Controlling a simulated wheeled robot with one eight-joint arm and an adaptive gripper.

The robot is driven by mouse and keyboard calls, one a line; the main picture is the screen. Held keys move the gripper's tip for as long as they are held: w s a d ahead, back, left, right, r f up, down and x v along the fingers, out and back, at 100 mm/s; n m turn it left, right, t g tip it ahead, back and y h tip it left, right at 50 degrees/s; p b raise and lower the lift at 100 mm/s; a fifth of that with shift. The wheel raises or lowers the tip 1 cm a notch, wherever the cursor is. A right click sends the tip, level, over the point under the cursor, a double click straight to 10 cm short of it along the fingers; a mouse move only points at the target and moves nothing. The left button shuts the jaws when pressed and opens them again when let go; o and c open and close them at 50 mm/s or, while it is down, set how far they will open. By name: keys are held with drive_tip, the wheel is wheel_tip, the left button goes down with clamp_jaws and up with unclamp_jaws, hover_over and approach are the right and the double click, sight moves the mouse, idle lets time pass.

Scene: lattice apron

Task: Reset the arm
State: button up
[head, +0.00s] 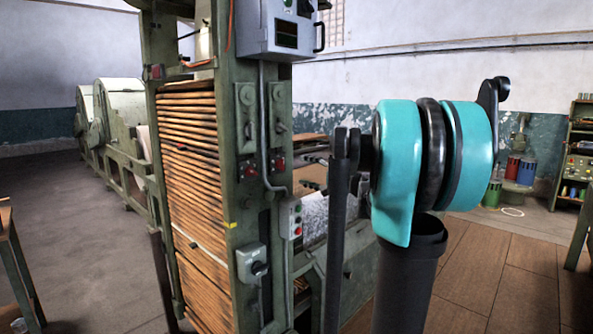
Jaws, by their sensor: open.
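My arm stands folded at the right of the head view, with its teal and black joint (400,150) above a dark grey column. Dark links of mine show on both sides of this joint. My gripper cannot be made out in this view, so its fingers and anything between them are not seen.
A green machine frame (240,190) with stacked wooden slats (195,190) stands close on the left and centre. A grey control box (278,28) is mounted high on it. Drum machines (118,110) stand behind left. A shelf (577,150) is far right. Brown floor panels (500,270) at right look clear.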

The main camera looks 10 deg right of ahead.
drive_tip(key=shift+v, duration=0.9)
drive_tip(key=s+a+f+n+g+h, duration=0.25)
drive_tip(key=s+a+f+g, duration=0.2)
drive_tip(key=s+f, duration=0.5)
drive_tip(key=s+a+f+n+g+h, duration=0.1)
drive_tip(key=s+a+f+n+g, duration=0.4)
drive_tip(key=f, duration=0.8)
drive_tip(key=s+d+f+n+h, duration=0.1)
drive_tip(key=s+d+f+h, duration=0.2)
drive_tip(key=s+f, duration=0.4)
drive_tip(key=s+d+f+n+h, duration=0.2)
drive_tip(key=s+d+f+h, duration=0.1)
drive_tip(key=s+f, duration=0.4)
drive_tip(key=s+g+h, duration=0.1)
drive_tip(key=s, duration=0.2)
drive_tip(key=shift+s+d+f, duration=0.15)
drive_tip(key=shift+d+f, duration=0.05)
drive_tip(key=shift+f, duration=0.05)
